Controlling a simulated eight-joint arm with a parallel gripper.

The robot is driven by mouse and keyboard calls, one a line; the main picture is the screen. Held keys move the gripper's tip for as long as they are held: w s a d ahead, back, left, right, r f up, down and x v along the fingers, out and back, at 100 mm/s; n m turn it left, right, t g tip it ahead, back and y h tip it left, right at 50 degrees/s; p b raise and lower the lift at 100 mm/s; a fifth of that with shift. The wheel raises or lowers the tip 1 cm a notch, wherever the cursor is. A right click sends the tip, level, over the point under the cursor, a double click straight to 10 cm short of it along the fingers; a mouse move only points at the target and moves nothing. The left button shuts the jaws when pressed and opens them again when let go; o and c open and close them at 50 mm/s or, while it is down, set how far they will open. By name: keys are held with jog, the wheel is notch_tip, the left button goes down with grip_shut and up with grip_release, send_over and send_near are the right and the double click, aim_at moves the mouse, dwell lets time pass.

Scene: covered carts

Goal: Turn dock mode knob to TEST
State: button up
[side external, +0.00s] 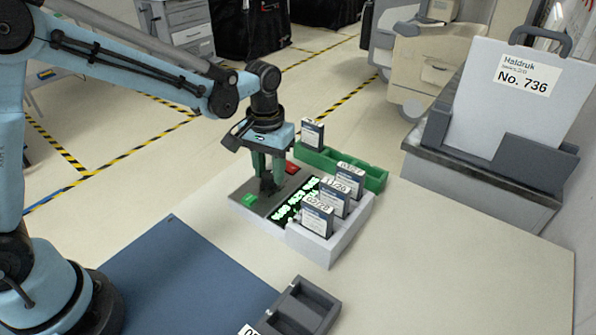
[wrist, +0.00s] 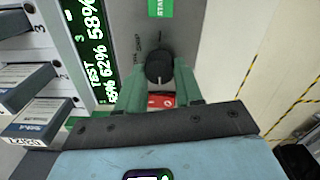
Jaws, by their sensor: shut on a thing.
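The dock mode knob (wrist: 159,66) is a round black dial on the grey panel (wrist: 190,22) of the dock. My gripper (wrist: 160,72) is shut on it in the wrist view, one green finger on each side. A thin pale line shows on the knob's lower part; small labels lie beside it, too small to read surely. The dark display (wrist: 88,50) shows green text, including "TEST" and percentages. In the side external view my gripper (side external: 267,180) points down onto the panel, and its fingers mostly hide the knob.
A green START button (wrist: 160,8) and a red button (wrist: 162,100) flank the knob. A white rack (side external: 335,240) with labelled cartridges stands beside the display. A green rack (side external: 372,177) lies behind. A grey tray (side external: 300,308) and blue mat (side external: 180,280) lie in front.

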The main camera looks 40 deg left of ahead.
aim_at(266, 175)
dwell(0.4)
jog(key=o, duration=1)
jog(key=shift+o, duration=0.2)
jog(key=shift+r, duration=0.15)
notch_tip(266, 175, up, 12)
jog(key=shift+s+a, duration=0.1)
jog(key=s+a+f+m+t, duration=0.1)
jog(key=s+a+t, duration=0.2)
jog(key=s, duration=0.3)
jog(key=s+a+f+m+t, duration=0.1)
jog(key=s+a+f+t, duration=0.1)
jog(key=s, duration=0.4)
jog(key=shift+s+a+t, duration=0.3)
jog(key=shift+a+t, duration=0.2)
jog(key=shift+t, duration=0.6)
